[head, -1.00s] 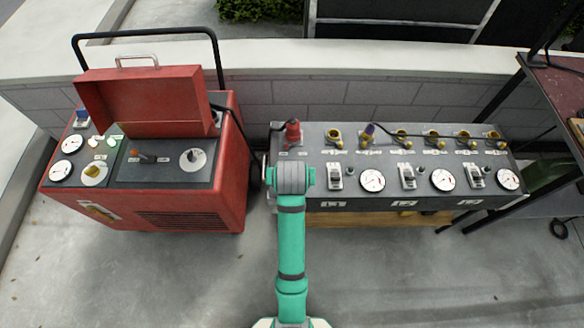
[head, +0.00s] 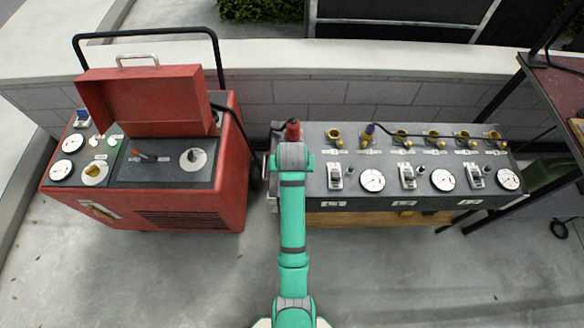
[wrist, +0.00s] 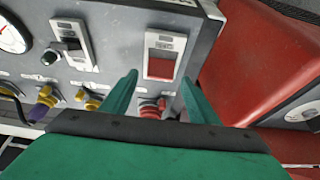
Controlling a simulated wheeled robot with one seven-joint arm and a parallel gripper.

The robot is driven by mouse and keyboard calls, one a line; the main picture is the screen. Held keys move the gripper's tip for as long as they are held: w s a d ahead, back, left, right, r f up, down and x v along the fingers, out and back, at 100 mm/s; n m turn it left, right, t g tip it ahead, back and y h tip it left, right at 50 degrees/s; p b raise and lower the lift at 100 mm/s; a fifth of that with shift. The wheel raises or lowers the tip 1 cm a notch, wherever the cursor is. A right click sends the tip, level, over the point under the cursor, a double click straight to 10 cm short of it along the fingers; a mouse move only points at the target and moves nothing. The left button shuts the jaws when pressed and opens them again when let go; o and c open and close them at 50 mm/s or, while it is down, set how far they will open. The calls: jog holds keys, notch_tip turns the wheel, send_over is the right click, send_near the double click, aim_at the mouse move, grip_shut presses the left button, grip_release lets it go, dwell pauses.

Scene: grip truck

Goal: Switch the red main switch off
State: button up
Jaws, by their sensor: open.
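The red main switch (wrist: 161,68) is a red rocker in a pale labelled frame on the grey distribution panel (wrist: 115,25). In the wrist view it lies just beyond the tips of my gripper (wrist: 158,86), between the two green fingers. The fingers are apart with nothing held between them. I cannot tell whether they touch the panel. In the head view, my arm's end hides the switch at the left end of the panel (head: 350,155). A red plug (head: 292,131) sits just behind it, and it also shows between the fingers in the wrist view (wrist: 150,110).
A red generator (head: 190,210) with its lid raised stands close to the left. Yellow sockets, gauges (head: 372,181) and small breaker switches (head: 335,176) line the panel to the right. A black cable crosses it. A dark metal shelf is at far right. The front floor is clear.

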jog(key=shift+x, duration=0.8)
jog(key=shift+c, duration=0.6)
jog(key=c, duration=0.9)
jog(key=shift+c, duration=0.2)
